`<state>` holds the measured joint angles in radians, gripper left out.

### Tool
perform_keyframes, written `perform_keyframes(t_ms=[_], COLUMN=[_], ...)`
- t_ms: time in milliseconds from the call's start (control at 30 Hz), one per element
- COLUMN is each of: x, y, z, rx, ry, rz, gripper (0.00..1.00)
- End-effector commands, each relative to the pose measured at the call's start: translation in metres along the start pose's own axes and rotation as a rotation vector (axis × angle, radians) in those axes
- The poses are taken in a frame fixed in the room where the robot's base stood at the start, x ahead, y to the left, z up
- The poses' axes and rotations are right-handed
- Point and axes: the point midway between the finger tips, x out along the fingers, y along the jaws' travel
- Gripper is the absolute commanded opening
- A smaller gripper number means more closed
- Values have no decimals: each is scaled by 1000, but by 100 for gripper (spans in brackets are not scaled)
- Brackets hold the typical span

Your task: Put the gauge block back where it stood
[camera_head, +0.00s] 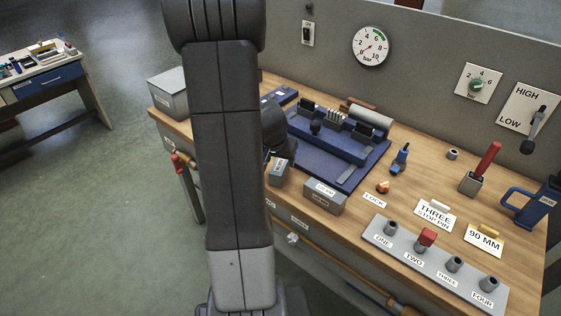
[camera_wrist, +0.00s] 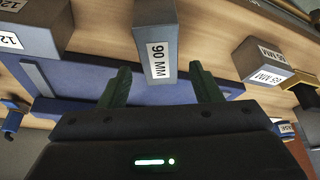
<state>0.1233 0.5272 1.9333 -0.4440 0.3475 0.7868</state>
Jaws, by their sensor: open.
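In the wrist view a grey gauge block labelled 90 MM (camera_wrist: 155,45) stands between the two fingers of my gripper (camera_wrist: 159,75), with a gap on both sides. My gripper is open and does not grip it. In the head view my gripper is hidden behind my arm. A small grey labelled block (camera_head: 280,172) shows just right of the arm there; its label is too small to read. Another grey block (camera_head: 323,198) stands right of it at the bench's front edge. A card reading 90 MM (camera_head: 484,240) lies on the bench at the right.
A blue fixture (camera_head: 325,160) fills the bench behind the blocks. In the wrist view other blocks stand left (camera_wrist: 30,28) and right (camera_wrist: 262,62).

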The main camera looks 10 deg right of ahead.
Motion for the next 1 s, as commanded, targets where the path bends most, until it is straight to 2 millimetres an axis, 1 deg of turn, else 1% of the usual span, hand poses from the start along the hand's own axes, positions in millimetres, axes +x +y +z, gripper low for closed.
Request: perform_keyframes(t_ms=[33,200,300,433,633,1000], x=[-12,-42,-57,-72,-83,-83], y=[-1,-1,-1,-1,0,0], z=[-2,-2,-1,-1,0,0], rx=[-1,0,-1,-1,-1,-1], ry=[5,5,4,4,2,0], rz=[-1,-2,-2,-2,-1,0], gripper=[58,58,58,58,58,58])
